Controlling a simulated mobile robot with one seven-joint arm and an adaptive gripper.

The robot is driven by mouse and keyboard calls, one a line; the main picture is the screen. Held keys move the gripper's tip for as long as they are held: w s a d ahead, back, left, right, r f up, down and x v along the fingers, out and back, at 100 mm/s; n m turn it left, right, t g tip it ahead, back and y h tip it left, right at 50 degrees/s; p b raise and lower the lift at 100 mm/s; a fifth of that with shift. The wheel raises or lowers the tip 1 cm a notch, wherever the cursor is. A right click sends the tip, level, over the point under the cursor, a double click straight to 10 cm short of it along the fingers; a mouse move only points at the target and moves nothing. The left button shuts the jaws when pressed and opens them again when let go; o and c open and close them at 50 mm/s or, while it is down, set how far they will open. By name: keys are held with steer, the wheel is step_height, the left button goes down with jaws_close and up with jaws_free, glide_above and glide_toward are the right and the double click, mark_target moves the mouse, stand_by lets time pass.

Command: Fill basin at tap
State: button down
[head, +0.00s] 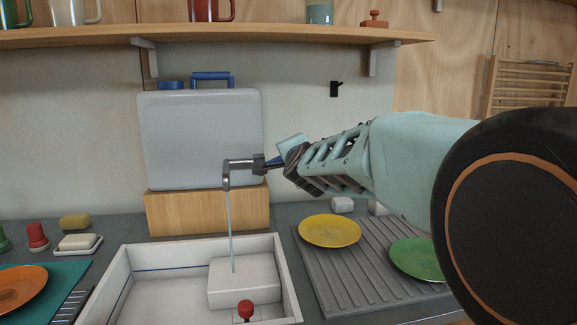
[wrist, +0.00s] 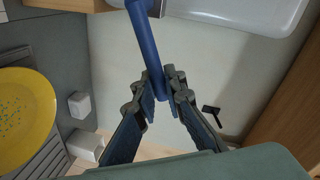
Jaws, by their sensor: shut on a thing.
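The white basin (head: 117,285) is set in the counter, with a blue line along its inner back wall. The metal tap (head: 240,166) sticks out in front of a pale tank, and a thin stream of water (head: 229,222) falls from its spout onto a white block (head: 243,282) inside the basin. My gripper (head: 287,163) is at the tap's right side. In the wrist view its fingers (wrist: 163,98) are shut on the blue tap lever (wrist: 146,45). The basin's water level cannot be told.
The pale tank (head: 200,130) stands on a wooden block (head: 208,212). A grey draining rack (head: 345,275) right of the basin bears a yellow plate (head: 330,231) and a green plate (head: 417,259). A red knob (head: 245,309) stands at the basin's front. A shelf (head: 270,35) with mugs runs above.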

steer(key=shift+d+f+m+b, duration=0.25)
steer(key=shift+f+m+b, duration=0.5)
steer(key=shift+b, duration=0.6)
steer(key=c, duration=2)
jaws_free()
steer(key=shift+r, duration=0.1)
